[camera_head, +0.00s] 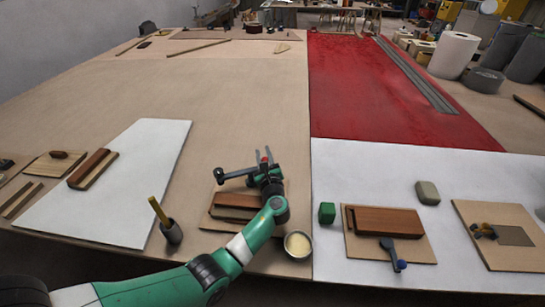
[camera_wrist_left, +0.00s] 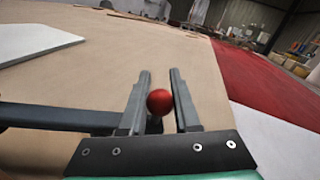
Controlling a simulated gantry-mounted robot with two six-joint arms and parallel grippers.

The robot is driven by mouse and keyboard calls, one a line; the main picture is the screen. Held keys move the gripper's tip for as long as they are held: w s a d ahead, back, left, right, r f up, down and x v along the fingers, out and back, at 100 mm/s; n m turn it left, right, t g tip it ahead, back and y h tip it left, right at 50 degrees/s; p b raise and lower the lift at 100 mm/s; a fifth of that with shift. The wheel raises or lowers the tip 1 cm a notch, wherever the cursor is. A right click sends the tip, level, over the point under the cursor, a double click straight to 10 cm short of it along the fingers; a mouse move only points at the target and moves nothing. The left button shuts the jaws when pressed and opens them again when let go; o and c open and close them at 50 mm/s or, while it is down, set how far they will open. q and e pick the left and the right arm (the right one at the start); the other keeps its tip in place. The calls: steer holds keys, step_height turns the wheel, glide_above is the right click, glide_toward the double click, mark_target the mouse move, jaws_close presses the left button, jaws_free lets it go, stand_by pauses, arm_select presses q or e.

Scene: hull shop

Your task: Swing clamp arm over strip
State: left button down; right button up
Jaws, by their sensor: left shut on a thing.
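My left gripper (camera_head: 264,155) is shut on the red ball knob of a clamp arm; the red knob (camera_wrist_left: 159,102) sits between the two fingers in the left wrist view. The dark clamp arm (camera_head: 236,173) runs left from the gripper to a thicker end. It also shows at the left of the wrist view (camera_wrist_left: 60,116). A brown wooden strip (camera_head: 237,200) lies on a small board (camera_head: 213,223) just in front of the clamp arm, partly hidden by my left arm. Whether the clamp arm touches the strip cannot be told. My right gripper is not in view.
A cup of pale contents (camera_head: 298,244) stands close to my left arm. A dark pot with a yellow-handled tool (camera_head: 171,232) stands to the left. On the right are a green block (camera_head: 327,213) and another board with a wooden block (camera_head: 384,220) and blue-knobbed clamp (camera_head: 392,254).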

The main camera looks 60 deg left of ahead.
arm_select(q)
steer(key=shift+a+f+g, duration=0.1)
steer(key=shift+g, duration=0.2)
steer(key=c, duration=0.6)
jaws_free()
steer(key=shift+c, duration=0.2)
